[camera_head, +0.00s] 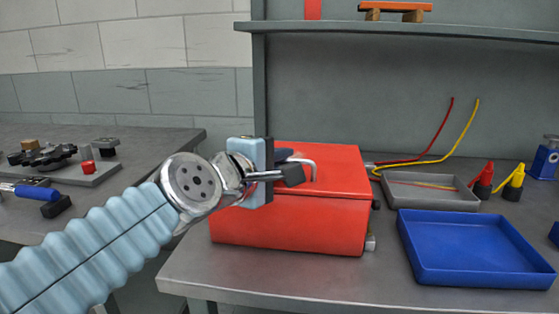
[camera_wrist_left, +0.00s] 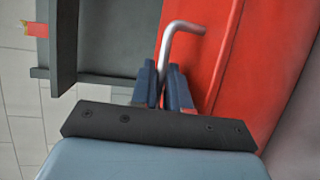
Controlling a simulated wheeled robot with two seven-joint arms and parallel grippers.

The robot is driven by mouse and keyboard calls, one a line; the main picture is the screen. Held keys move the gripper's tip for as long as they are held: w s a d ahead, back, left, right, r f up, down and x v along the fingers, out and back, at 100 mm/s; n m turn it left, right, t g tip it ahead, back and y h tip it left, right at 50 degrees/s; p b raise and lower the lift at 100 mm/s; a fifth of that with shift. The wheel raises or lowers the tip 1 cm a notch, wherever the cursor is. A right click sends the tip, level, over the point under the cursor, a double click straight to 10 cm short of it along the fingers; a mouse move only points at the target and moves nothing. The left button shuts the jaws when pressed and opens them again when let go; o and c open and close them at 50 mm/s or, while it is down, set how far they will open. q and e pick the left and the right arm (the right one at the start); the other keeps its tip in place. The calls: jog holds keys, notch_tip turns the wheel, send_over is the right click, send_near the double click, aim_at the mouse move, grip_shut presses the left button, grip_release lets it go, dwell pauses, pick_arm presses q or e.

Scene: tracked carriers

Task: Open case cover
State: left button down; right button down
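The case is a red box (camera_head: 287,227) on the grey bench in the head view. Its red cover (camera_head: 338,165) lies flat on top, down on the body. A bent metal handle (camera_head: 314,169) rises from the cover; it also shows in the left wrist view (camera_wrist_left: 180,27). My left gripper (camera_head: 291,166) is at the cover's left side. In the left wrist view, its two dark fingers (camera_wrist_left: 164,80) stand close on either side of the handle's rod and look shut on it. The handle's lower end is hidden by the fingers. My right gripper is not in view.
A blue tray (camera_head: 470,275) and a grey tray (camera_head: 428,203) with wires stand right of the case. Red and yellow clips (camera_head: 512,183) stand beyond. A shelf (camera_head: 400,31) hangs above the bench. Another bench (camera_head: 130,190) with tools is at left.

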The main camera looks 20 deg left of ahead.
pick_arm(q)
jog(key=shift+w+a+r, duration=0.1)
jog(key=shift+r, duration=0.4)
jog(key=w+a+r+n+g, duration=0.1)
jog(key=w+r+g, duration=0.2)
jog(key=r, duration=0.6)
jog(key=shift+w+a+r+g, duration=0.3)
jog(key=shift+w+g, duration=0.1)
jog(key=shift+w, duration=0.8)
